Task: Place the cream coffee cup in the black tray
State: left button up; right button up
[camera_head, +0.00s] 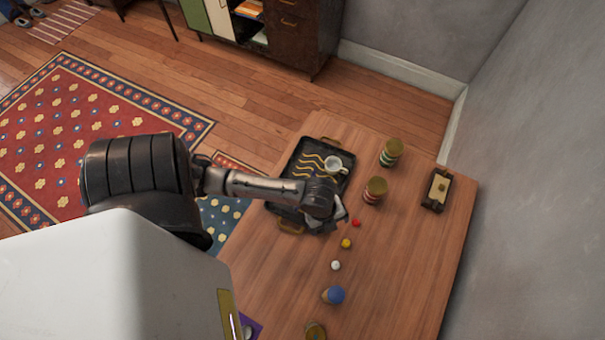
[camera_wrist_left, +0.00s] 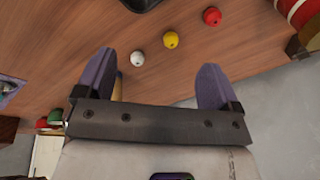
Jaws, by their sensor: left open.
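The cream coffee cup (camera_head: 333,164) sits in the black tray (camera_head: 318,147), towards its right side, and looks upright. The tray has yellow wavy lines and a handle at each end. My left arm reaches over the tray's near end and covers part of it. My left gripper (camera_head: 337,218) is beside the near right corner of the tray, with its fingertips mostly hidden in the head view. In the left wrist view my left gripper (camera_wrist_left: 155,68) is open, with bare table visible between its fingers. A dark edge of the tray (camera_wrist_left: 142,3) shows at the top there.
Red (camera_head: 356,223), yellow (camera_head: 346,243) and white (camera_head: 335,265) balls lie in a row on the wooden table (camera_head: 400,270). Lidded jars (camera_head: 375,190) stand right of the tray, and a blue-topped jar (camera_head: 334,295) stands nearer. A small box (camera_head: 437,190) lies near the right edge.

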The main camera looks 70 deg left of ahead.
pick_arm(q)
jog(key=s+d+r+n, duration=0.1)
jog(key=s+r+n, duration=0.1)
jog(key=s+n, duration=0.2)
jog(key=s+d+r+n+t+y, duration=0.1)
jog(key=s+n, duration=0.3)
jog(key=n, duration=0.7)
jog(key=shift+s+r+n+t, duration=0.2)
jog(key=shift+r+n+t, duration=0.1)
jog(key=shift+r, duration=0.5)
jog(key=shift+d, duration=0.15)
